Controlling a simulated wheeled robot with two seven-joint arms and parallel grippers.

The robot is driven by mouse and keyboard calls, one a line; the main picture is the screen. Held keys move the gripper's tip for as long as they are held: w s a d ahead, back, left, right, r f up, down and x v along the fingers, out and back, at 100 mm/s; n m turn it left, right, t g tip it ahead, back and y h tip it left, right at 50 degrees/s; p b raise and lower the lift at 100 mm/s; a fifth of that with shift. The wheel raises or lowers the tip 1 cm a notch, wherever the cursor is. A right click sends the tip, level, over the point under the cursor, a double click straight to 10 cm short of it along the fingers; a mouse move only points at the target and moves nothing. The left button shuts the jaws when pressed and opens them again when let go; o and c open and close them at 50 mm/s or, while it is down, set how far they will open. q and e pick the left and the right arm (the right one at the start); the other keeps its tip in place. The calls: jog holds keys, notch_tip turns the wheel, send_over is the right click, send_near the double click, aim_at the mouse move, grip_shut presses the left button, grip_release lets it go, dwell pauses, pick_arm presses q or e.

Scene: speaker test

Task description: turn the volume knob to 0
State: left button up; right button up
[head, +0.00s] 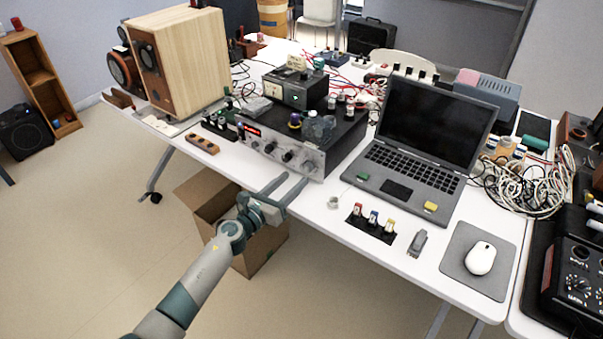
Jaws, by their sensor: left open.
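A silver-fronted amplifier (318,160) stands near the table's front edge, with a red lit display at the left of its panel. Several dark knobs sit on the panel, among them a left knob (269,147), a middle knob (287,156) and a right knob (308,166). Which is the volume knob, and where its pointer stands, is too small to tell. My left gripper (294,178) is open and empty, its two fingers pointing at the panel's lower edge. It appears just in front of the panel; contact with a knob cannot be made out. My right gripper is not in view.
A wooden speaker (195,60) stands at the back left. A laptop (425,135) is right of the amplifier, with a mouse (481,258) on a grey pad (458,262). Colored plugs (372,220) lie in front. An open cardboard box (260,257) sits below my gripper.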

aim_at(304, 170)
pick_arm(q)
jog(key=x, duration=0.4)
jog(key=shift+b, duration=0.35)
jog(key=shift+w+d, duration=0.15)
jog(key=shift+w, duration=0.2)
jog(key=shift+w+d, duration=0.25)
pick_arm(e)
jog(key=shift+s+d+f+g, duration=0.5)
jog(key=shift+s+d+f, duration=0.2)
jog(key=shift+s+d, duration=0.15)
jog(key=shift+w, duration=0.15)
pick_arm(q)
jog(key=c, duration=1)
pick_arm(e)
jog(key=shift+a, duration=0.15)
